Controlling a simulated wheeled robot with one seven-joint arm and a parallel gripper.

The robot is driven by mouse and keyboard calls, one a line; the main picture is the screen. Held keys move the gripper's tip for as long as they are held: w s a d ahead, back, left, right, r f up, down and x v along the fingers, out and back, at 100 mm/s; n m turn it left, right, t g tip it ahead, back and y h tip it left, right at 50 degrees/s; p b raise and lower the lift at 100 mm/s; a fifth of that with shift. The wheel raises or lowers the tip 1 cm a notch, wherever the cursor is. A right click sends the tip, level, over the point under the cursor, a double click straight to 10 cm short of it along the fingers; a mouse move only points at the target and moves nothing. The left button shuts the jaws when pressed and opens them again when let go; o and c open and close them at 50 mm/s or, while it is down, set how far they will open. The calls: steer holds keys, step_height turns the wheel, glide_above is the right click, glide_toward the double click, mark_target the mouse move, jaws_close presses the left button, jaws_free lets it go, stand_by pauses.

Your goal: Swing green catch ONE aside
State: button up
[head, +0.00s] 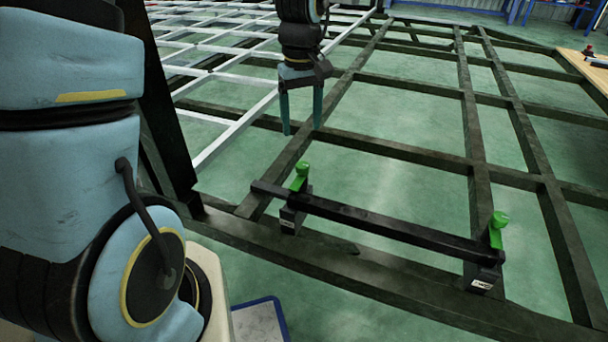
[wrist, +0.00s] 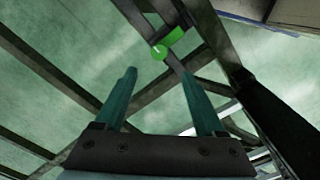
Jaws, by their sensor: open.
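Green catch ONE (head: 300,176) stands at the left end of a dark bar (head: 380,222), on a dark block (head: 293,215) whose small white label is too small to read. A second green catch (head: 496,228) stands at the right end, on a block with a label (head: 481,284) that seems to read TWO. My gripper (head: 302,130) hangs above and behind the left catch, open and empty, fingers pointing down. In the wrist view a green catch (wrist: 168,44) shows beyond the open fingertips (wrist: 158,78), apart from them.
The bar lies across the two blocks on the dark chassis frame (head: 380,278). White rails (head: 235,130) run at the left, and a wooden table (head: 588,72) stands at the far right. The space between the fingers is clear.

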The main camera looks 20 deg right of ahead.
mark_target(303, 165)
step_height(303, 165, down, 11)
steer(key=b, duration=0.2)
steer(key=shift+d+b, duration=0.1)
steer(key=shift+b, duration=0.3)
steer(key=shift+c, duration=0.4)
jaws_close()
